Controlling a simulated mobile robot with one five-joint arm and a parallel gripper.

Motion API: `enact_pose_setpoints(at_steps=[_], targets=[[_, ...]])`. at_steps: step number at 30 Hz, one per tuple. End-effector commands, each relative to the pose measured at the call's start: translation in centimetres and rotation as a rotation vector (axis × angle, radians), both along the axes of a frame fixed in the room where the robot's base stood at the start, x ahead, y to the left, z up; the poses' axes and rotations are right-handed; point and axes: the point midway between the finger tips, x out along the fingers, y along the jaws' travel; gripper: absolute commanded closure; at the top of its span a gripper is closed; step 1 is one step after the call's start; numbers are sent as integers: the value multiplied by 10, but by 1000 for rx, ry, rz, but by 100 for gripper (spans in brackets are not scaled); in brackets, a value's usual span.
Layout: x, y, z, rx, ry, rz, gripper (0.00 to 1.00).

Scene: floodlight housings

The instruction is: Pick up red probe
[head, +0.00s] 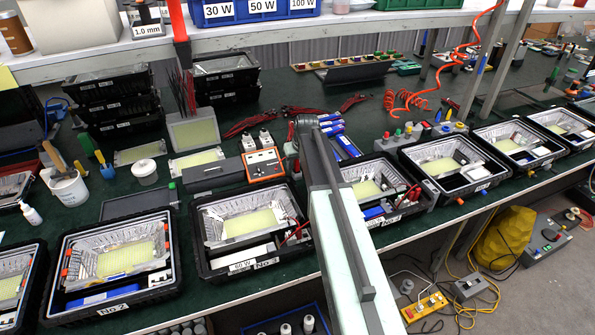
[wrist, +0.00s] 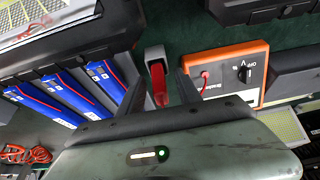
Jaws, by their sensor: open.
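In the wrist view a short red piece, apparently the red probe (wrist: 160,86), lies between my gripper's two dark fingers, with a grey-white piece (wrist: 154,54) at its far end. My gripper (wrist: 158,80) is open, with a finger on either side of the red piece; I cannot tell whether either touches it. An orange multimeter (wrist: 237,72) with a red lead plugged in lies just right of the fingers.
Blue battery-like packs (wrist: 72,92) lie left of the fingers. Black housing trays, including the No 3 tray (head: 210,262), line the bench's front edge. A dark grey case (head: 213,174) lies left of the multimeter. A coiled orange hose (head: 405,100) hangs at right.

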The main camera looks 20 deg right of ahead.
Motion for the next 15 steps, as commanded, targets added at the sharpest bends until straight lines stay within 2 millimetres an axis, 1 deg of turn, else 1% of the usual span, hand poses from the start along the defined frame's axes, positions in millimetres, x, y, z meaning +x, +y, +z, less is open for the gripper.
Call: enact_pose_setpoints(at_steps=[1,2,3,5,6,15], targets=[[0,0,1,0,0,0,62],[0,0,1,0,0,0,70],[0,0,1,0,0,0,81],[0,0,1,0,0,0,98],[0,0,1,0,0,0,100],[0,-1,2,0,0,-1,100]])
